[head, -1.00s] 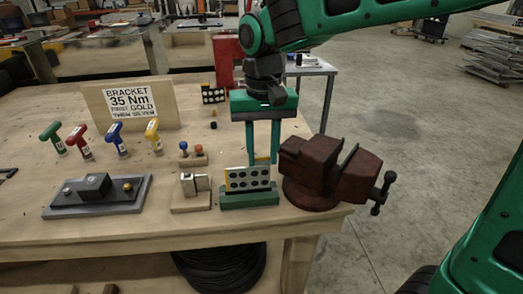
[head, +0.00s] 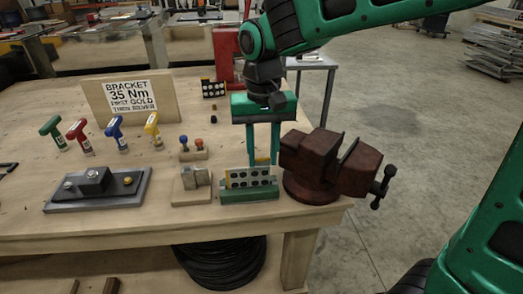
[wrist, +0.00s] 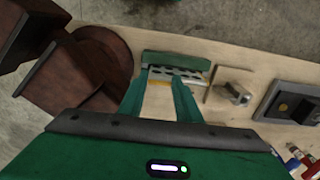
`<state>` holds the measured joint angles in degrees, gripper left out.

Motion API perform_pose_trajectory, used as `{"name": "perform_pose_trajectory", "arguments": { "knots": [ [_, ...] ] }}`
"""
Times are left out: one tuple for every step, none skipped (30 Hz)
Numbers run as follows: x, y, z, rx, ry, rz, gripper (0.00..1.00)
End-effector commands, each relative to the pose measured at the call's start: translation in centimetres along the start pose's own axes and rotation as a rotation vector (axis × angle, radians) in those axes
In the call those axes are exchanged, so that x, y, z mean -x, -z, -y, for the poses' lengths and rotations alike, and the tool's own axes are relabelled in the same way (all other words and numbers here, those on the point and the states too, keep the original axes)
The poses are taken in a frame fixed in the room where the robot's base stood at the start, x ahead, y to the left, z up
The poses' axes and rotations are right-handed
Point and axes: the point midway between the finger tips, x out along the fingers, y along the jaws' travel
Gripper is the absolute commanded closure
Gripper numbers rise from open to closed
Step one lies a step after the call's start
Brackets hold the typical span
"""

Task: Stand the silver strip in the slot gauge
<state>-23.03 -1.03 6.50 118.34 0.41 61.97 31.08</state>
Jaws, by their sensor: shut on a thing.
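The silver strip (head: 250,179), a flat plate with dark round holes, stands on its long edge at the green slot gauge (head: 250,195) near the bench's front edge. In the wrist view my fingers (wrist: 164,76) reach the strip (wrist: 180,76), with the green gauge (wrist: 175,59) beyond. The strip's lower edge meets the gauge; I cannot tell how deep it sits in the slot.
A rusty red vise (head: 325,165) stands close on the right. A wooden block with a metal piece (head: 195,180) is close on the left. Farther left are a grey plate fixture (head: 97,189), several T-handled tools (head: 115,135) and a sign (head: 128,102).

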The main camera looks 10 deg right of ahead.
Motion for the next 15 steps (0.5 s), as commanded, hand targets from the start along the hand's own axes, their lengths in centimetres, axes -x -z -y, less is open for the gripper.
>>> {"name": "perform_pose_trajectory", "arguments": {
  "knots": [
    [-0.1,0.0,0.0,0.000,0.000,0.000,1.00],
    [-0.2,0.0,0.0,0.000,0.000,0.000,1.00],
    [-0.3,0.0,0.0,0.000,0.000,0.000,1.00],
    [-0.3,0.0,0.0,0.000,0.000,0.000,1.00],
    [-0.4,0.0,0.0,0.000,0.000,0.000,1.00],
    [-0.5,0.0,0.0,0.000,0.000,-0.001,1.00],
    [-0.5,0.0,0.0,0.000,0.000,-0.001,1.00],
    [-0.6,0.0,0.0,0.000,0.000,-0.001,1.00],
    [-0.7,0.0,0.0,0.000,0.000,-0.001,1.00],
    [-0.7,0.0,0.0,0.000,0.000,-0.001,1.00],
    [-0.8,0.0,0.0,0.000,0.000,-0.001,1.00],
    [-0.9,0.0,0.0,0.000,0.000,0.000,1.00],
    [-1.0,0.0,0.0,0.000,0.000,0.000,1.00],
    [-1.0,0.0,0.0,0.000,0.000,0.000,1.00],
    [-1.1,0.0,0.0,0.000,0.000,0.000,1.00]
  ]
}}
